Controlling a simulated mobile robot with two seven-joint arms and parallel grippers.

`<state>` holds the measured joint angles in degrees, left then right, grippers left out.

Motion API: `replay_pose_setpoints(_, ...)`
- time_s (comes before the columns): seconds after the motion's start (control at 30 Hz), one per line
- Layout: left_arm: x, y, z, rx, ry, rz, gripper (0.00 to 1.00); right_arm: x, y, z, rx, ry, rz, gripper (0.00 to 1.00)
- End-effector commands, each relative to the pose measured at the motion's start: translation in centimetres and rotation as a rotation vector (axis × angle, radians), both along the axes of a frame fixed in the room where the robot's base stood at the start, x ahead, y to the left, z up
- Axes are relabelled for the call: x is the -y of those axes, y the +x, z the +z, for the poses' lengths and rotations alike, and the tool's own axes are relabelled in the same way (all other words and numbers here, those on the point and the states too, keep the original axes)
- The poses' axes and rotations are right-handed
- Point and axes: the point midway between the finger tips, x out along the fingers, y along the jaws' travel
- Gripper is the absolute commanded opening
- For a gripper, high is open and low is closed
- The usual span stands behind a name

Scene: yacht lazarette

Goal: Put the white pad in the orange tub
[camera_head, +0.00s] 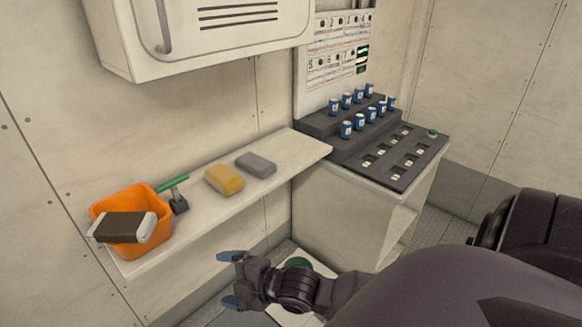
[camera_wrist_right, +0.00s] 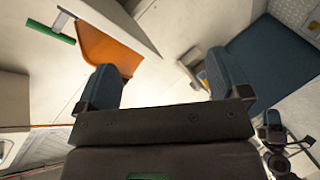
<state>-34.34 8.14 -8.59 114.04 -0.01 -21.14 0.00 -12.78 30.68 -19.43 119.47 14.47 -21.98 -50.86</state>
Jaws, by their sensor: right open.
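The orange tub (camera_head: 153,203) stands at the left end of the white shelf. A block-shaped pad with white edges and a dark brown face (camera_head: 123,227) lies at the tub's front, across its opening or rim; I cannot tell how deep it sits. It is the only pad with white on it that I can make out. My right gripper (camera_head: 231,279) is open and empty, below and in front of the shelf, to the right of the tub and apart from it. The right wrist view shows the tub (camera_wrist_right: 105,48) beyond one open finger. My left gripper does not show in the head view.
A green-handled brush (camera_head: 174,188), a yellow sponge (camera_head: 224,180) and a grey block (camera_head: 256,164) lie along the shelf (camera_head: 205,215). A stepped dark rack (camera_head: 345,140) with several blue cans stands at the right. A wall cabinet (camera_head: 210,35) hangs above the shelf.

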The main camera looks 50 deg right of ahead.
Motion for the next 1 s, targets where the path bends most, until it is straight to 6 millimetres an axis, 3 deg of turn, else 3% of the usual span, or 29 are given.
replay_pose_setpoints(0.3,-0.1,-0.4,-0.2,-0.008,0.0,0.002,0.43,3.1,-6.5,-7.7,-0.275,0.487,-0.441,0.94)
replay_pose_setpoints(0.5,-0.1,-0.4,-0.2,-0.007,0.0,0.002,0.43,4.7,-10.8,-11.3,-0.374,0.715,-0.683,0.94)
replay_pose_setpoints(0.7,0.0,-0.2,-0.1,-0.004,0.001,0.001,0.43,5.3,-12.7,-12.7,-0.406,0.81,-0.788,0.94)
replay_pose_setpoints(1.0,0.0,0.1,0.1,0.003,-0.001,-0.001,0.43,5.4,-12.9,-12.8,-0.408,0.818,-0.795,0.94)
